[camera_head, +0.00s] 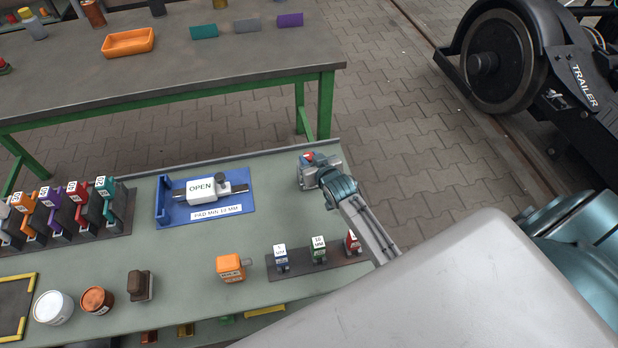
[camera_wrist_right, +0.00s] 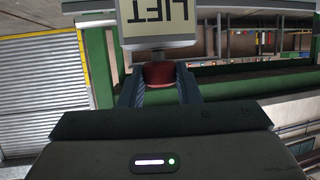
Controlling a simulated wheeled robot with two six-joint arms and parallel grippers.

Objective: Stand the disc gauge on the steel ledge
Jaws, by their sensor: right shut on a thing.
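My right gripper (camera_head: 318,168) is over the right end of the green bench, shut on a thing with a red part. In the right wrist view the red part (camera_wrist_right: 158,75) sits between my two dark fingers. A pale block lettered LIFT (camera_wrist_right: 158,22) meets it in the picture, upside down; I cannot tell whether they are one piece. I cannot tell whether the held thing is the disc gauge. A dark strip (camera_head: 333,262) at the bench front carries small blue, green and red tagged pieces; I cannot tell whether it is the steel ledge. My left gripper is not in view.
A blue tray (camera_head: 168,213) holds a white block marked OPEN. An orange tagged block (camera_head: 231,268) stands left of the strip. Coloured tagged pieces stand in a rack (camera_head: 110,243) at left. A second table (camera_head: 170,70) is behind. A bogie wheel (camera_head: 490,62) stands at upper right.

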